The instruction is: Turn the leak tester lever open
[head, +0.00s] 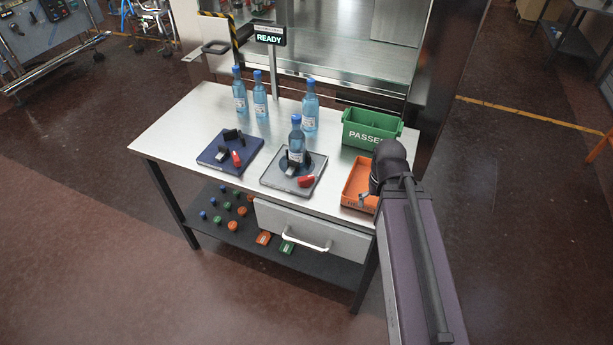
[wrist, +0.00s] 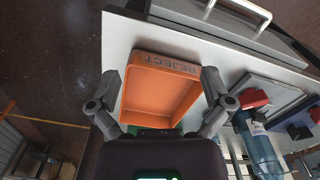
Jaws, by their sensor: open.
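Two bench devices with red levers stand on the table; I cannot read which is named the leak tester. The grey-based device (head: 273,180) holds an upright blue-capped bottle (head: 296,140), and its red lever (head: 306,181) lies at the front right. That lever also shows in the wrist view (wrist: 253,98), right of my gripper. The dark blue-based device (head: 218,160) at left is empty, with a red lever (head: 236,158). My gripper (wrist: 161,78) is open and empty above the orange REJECT tray, apart from both levers; in the head view my arm partly hides it.
The orange REJECT tray (head: 350,196) is at the table's right front, the green PASSED crate (head: 371,121) behind it. Several blue bottles (head: 260,98) stand at the back. A READY sign (head: 270,38) rises behind. The table's front left (head: 170,140) is clear.

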